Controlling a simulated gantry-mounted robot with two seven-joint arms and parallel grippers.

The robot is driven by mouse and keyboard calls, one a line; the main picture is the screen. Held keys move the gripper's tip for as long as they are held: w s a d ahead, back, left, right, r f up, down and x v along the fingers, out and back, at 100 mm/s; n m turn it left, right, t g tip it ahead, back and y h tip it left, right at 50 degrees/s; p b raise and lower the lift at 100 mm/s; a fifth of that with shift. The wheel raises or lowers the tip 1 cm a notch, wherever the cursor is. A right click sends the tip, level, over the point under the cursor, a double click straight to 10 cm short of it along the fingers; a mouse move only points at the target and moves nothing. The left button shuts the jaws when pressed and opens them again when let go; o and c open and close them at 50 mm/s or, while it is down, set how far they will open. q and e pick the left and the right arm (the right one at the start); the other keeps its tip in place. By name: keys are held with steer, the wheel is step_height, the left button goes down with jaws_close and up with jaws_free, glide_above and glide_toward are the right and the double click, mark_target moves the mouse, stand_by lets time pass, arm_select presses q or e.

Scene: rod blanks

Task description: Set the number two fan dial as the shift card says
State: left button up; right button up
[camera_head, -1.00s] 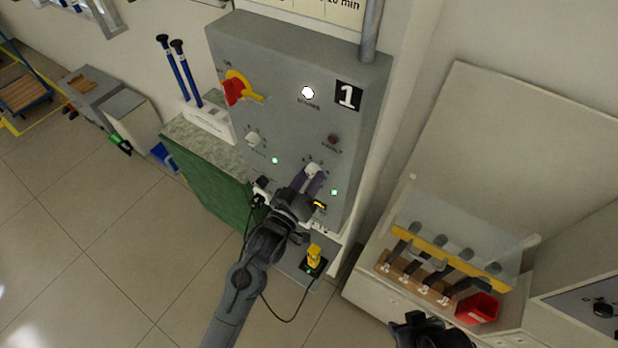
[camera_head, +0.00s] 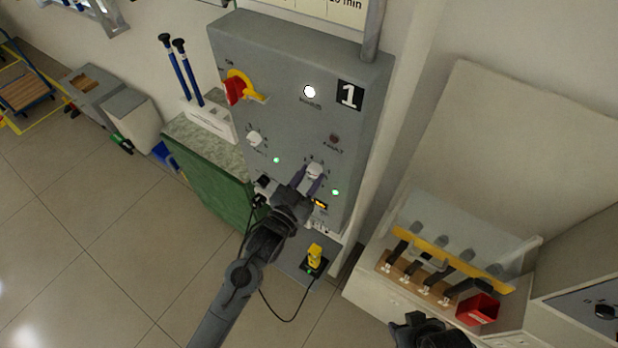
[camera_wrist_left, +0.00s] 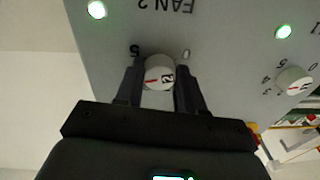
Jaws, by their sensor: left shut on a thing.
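The number two fan dial (camera_head: 314,170) is a pale round knob low on the grey panel. In the left wrist view, which shows the panel upside down, this dial (camera_wrist_left: 159,72) has a red pointer line and sits below the label "FAN 2", with a 5 and a 0 beside it. My left gripper (camera_wrist_left: 160,80) is shut on the dial, one finger on each side; in the head view it reaches the panel from below. My right gripper (camera_head: 425,332) is at the bottom edge, partly cut off; its jaws are unclear. No shift card can be made out.
The panel (camera_head: 285,60) also carries a second dial (camera_head: 254,139), a red and yellow switch (camera_head: 238,87), a lit white lamp (camera_head: 309,92) and green lights. A cut-off sign (camera_head: 335,8) hangs above.

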arm_select(q)
steer(key=o, duration=1)
steer(key=shift+o, duration=0.2)
steer(key=b+v, duration=0.2)
steer(key=v, duration=0.8)
steer(key=shift+s+a, duration=0.25)
steer(key=shift+s, duration=0.1)
